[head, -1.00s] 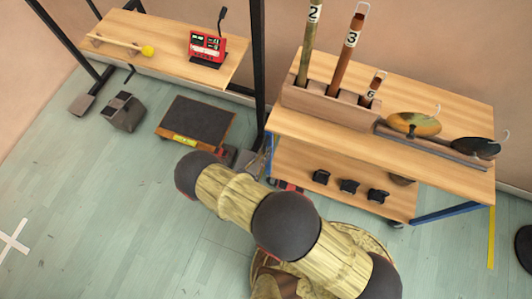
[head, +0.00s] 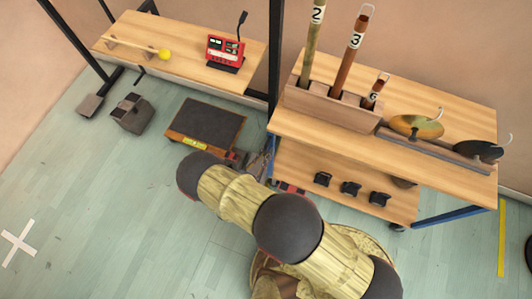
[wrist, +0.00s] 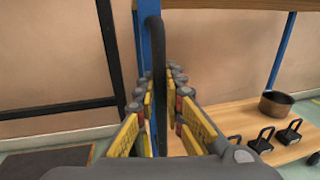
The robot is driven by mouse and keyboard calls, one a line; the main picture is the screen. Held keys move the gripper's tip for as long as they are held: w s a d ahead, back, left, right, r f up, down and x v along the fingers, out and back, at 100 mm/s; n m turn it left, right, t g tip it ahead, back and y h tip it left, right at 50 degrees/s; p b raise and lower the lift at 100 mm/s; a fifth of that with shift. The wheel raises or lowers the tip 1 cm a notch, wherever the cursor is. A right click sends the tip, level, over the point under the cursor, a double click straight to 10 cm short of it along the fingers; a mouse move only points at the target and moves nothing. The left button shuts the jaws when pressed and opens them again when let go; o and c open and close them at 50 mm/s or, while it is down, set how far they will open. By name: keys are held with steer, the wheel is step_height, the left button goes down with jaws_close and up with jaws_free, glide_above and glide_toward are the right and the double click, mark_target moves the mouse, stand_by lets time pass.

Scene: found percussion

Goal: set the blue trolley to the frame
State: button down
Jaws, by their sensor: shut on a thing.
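The blue trolley (head: 450,213) is a blue-framed cart with a wooden top and lower shelf, standing at the right in the head view. Its blue upright (wrist: 144,60) shows in the wrist view. My gripper (wrist: 160,115) is shut on a black vertical handle (wrist: 156,50) beside that upright. In the head view my arm partly hides the gripper and the trolley's near left corner. The black frame (head: 275,60) stands to the left and behind, with a wooden shelf (head: 190,72). In the head view its near post appears close to the trolley's left end; the exact gap is unclear.
Floor at left is clear.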

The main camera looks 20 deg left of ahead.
steer(key=c, duration=2.2)
jaws_free()
steer(key=shift+a, duration=0.45)
steer(key=o, duration=0.3)
steer(key=shift+d, duration=0.1)
steer(key=shift+d, duration=0.1)
glide_toward(271, 133)
steer(key=x, duration=0.5)
steer(key=shift+w+d, duration=0.1)
steer(key=shift+w, duration=0.05)
steer(key=shift+f, duration=0.1)
